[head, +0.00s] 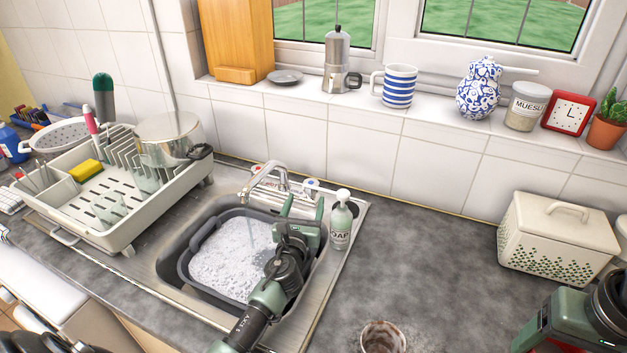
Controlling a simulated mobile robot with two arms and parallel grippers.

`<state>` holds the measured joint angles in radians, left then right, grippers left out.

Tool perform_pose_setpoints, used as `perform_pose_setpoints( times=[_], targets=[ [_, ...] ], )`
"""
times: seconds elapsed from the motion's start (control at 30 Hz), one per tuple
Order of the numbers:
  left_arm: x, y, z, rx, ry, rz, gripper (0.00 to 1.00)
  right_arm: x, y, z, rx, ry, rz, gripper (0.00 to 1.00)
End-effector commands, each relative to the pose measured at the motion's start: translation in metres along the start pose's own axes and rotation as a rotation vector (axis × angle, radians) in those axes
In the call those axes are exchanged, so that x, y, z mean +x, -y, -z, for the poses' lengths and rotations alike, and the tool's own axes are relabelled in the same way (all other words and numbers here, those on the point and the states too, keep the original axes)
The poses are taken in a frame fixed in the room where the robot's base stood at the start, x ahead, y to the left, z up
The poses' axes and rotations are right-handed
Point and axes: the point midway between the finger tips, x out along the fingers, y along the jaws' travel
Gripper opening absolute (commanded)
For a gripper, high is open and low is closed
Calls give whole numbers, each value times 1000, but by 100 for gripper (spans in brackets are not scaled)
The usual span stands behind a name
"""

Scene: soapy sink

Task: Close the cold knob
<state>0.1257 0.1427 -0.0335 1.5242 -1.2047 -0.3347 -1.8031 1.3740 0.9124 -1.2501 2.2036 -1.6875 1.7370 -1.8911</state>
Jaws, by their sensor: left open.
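The metal tap (268,175) stands at the back of the sink, its spout over a grey basin (187,262) of soapy water. A small knob with a blue mark (312,184), which looks like the cold knob, is right of the tap's base. A faint water stream seems to fall from the spout.
A soap bottle (341,222) stands close to the right of my left gripper. A dish rack (130,240) with a pot (168,138) is on the left. A cream bread bin (552,240) is on the right. The counter between is mostly clear, with a jar (382,338) at the front.

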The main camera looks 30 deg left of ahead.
Motion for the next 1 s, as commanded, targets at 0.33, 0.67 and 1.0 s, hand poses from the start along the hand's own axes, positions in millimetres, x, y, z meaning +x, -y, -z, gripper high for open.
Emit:
perform_pose_setpoints(
  times=[0.33, 0.67, 1.0],
  targets=[
    [69, 0, 1, -1, 1, -1, 65, 13, 0, -1, 0, -1, 0, 24],
    [92, 1, 0, -1, 0, 1, 65, 19, 0, -2, 0, -2, 1, 24],
    [92, 1, 0, 0, 0, 1, 32, 18, 0, -2, 0, -2, 0, 24]
  ],
)
